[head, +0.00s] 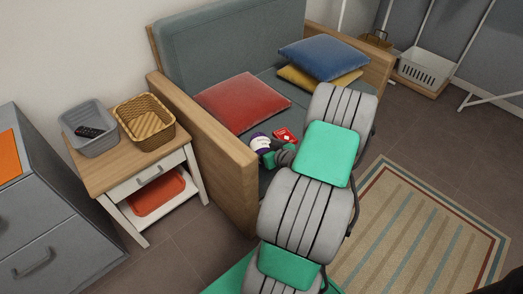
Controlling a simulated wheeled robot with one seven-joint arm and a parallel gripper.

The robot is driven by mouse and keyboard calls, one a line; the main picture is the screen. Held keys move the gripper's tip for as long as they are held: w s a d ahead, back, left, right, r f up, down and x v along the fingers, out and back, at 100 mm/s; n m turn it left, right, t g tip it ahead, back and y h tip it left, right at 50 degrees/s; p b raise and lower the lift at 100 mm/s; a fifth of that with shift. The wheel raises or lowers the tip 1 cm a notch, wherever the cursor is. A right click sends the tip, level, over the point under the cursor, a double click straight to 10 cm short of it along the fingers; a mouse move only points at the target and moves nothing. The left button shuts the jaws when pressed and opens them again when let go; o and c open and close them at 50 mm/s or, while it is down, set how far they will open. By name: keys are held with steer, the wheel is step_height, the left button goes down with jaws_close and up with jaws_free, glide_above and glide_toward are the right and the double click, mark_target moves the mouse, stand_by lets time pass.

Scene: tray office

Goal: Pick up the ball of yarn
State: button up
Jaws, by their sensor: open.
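My gripper (269,157) reaches over the armrest side of the sofa, just in front of the yarn in the head view. My arm hides much of the gripper. The gripper is open, and I cannot tell whether it touches the yarn.
A small red box (285,134) lies right of the yarn. A red cushion (243,102) is behind, and blue (325,58) and yellow cushions (318,79) lie farther right. The wooden armrest (207,150) stands left. A side table (112,169) holds two baskets.

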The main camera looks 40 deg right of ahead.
steer(key=shift+c, duration=0.5)
steer(key=c, duration=1)
steer(key=shift+c, duration=0.4)
steer(key=shift+r, duration=0.15)
